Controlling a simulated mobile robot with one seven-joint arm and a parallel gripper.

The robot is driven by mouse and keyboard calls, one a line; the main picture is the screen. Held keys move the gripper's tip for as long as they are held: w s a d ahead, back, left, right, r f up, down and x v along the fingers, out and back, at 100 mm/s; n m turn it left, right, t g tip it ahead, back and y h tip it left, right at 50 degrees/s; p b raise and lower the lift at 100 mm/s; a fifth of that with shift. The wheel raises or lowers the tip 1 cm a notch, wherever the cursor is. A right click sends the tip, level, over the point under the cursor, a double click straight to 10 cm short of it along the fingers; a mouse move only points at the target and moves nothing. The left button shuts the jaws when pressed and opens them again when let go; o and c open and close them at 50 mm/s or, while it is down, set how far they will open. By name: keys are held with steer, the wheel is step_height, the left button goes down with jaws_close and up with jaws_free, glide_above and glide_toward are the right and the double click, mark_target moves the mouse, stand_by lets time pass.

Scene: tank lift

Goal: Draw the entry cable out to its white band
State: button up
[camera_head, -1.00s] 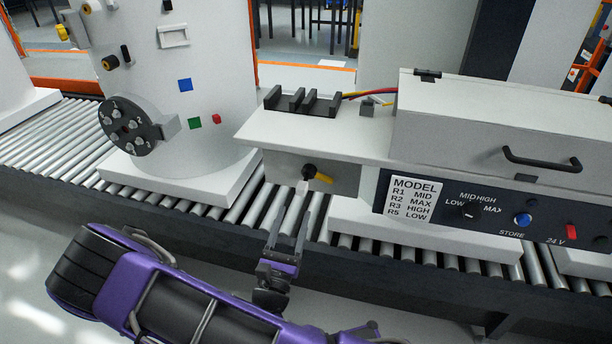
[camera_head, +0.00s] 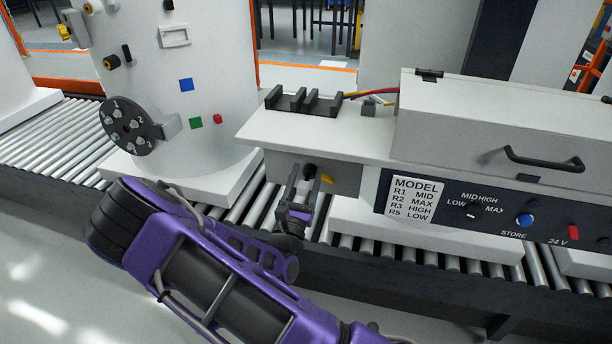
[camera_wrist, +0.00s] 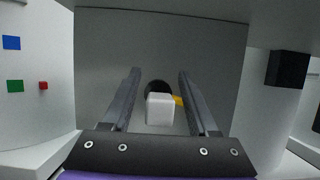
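A pale square block (camera_wrist: 160,108), apparently the entry cable's end, stands out from a dark round entry hole (camera_wrist: 157,87) in the grey panel (camera_wrist: 205,50). A yellow tab (camera_wrist: 179,100) sits just right of the hole, and shows in the head view (camera_head: 327,180). My gripper (camera_wrist: 160,72) is open, one finger on each side of the block, with a gap on both sides. In the head view my gripper (camera_head: 306,171) reaches up to the panel under the white shelf and partly covers the block. I cannot make out a white band on any cable.
The shelf (camera_head: 300,133) overhangs the panel. A control panel (camera_head: 450,232) with knob and model label is to the right. A white tank (camera_head: 215,80) with a numbered black disc (camera_head: 130,126) stands left. The roller conveyor (camera_head: 245,205) runs underneath.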

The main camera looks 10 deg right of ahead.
jaws_close()
steer(key=shift+s, duration=0.1)
stand_by(1.2)
